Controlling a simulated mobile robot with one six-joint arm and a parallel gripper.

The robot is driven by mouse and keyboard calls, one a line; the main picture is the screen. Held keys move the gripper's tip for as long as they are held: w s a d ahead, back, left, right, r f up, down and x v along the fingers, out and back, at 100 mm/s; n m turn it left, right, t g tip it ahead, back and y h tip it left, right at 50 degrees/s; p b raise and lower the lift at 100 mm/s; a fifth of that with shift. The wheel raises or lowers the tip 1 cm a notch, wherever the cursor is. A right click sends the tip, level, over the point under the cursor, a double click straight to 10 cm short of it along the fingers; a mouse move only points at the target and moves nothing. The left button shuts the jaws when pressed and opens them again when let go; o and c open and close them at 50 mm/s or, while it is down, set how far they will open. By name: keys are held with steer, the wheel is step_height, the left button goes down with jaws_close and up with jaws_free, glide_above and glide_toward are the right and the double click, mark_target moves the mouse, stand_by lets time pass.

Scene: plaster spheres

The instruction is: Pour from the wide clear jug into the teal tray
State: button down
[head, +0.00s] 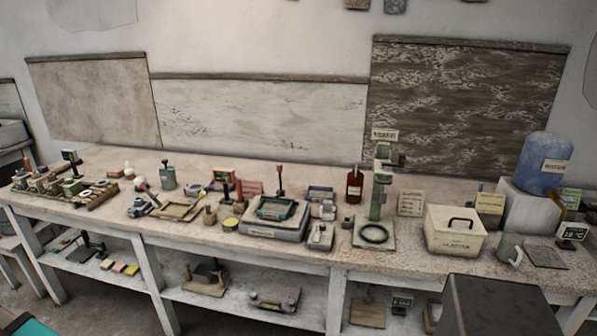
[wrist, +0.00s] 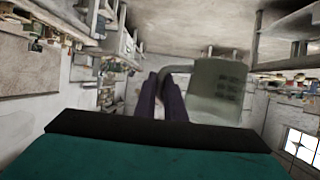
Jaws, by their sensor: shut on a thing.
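My gripper (wrist: 161,78) shows in the wrist view with its two dark fingers shut on the handle of the jug. The wide jug (wrist: 218,90) is grey-green and see-through, with dark marks on its side. It hangs to the right of the fingers. I cannot tell its contents or its tilt, as the wrist view is turned. The teal tray (head: 266,216) is in the middle of the bench in the head view, on a pale flat base. The jug in my grip and the fingers do not show in the head view, and the tray cannot be made out in the wrist view.
The bench (head: 333,258) is crowded. A tall green stand (head: 379,196) and a brown bottle (head: 354,186) stand right of the tray. A cream box (head: 455,235), a blue container (head: 543,163) and a grey-green mug-like vessel (head: 509,246) are farther right. A dark block (head: 495,305) is in front.

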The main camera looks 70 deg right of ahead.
steer(key=s+d+m+g+h, duration=0.1)
steer(key=s+d+m+h, duration=0.15)
steer(key=d, duration=1.05)
steer(key=s+d+m+h, duration=0.1)
steer(key=d+m+h, duration=0.15)
steer(key=d, duration=0.95)
steer(key=s+d+m+g+h, duration=0.15)
steer(key=s+d, duration=0.25)
steer(key=d, duration=0.4)
steer(key=s+d+m+g+h+b, duration=0.1)
steer(key=s+d+m+h, duration=0.1)
steer(key=s+d, duration=0.45)
steer(key=s+d+m+g+h, duration=0.2)
steer(key=s+d, duration=0.1)
steer(key=d, duration=0.7)
steer(key=s+d+m+g+h, duration=0.3)
steer(key=s+d+m+g, duration=0.25)
steer(key=s+d, duration=1.4)
steer(key=s+d+r+m+g, duration=0.1)
steer(key=s+d+m+g, duration=0.1)
steer(key=s, duration=1)
steer(key=s+d+r+m+g+b, duration=0.1)
steer(key=s+d+g, duration=0.4)
steer(key=s, duration=0.8)
steer(key=shift+s+r+m+y, duration=0.3)
steer(key=shift+r+m, duration=0.2)
steer(key=shift+m, duration=0.5)
steer(key=shift+w+n+p, duration=0.1)
steer(key=shift+n+p, duration=0.3)
steer(key=shift+p, duration=0.2)
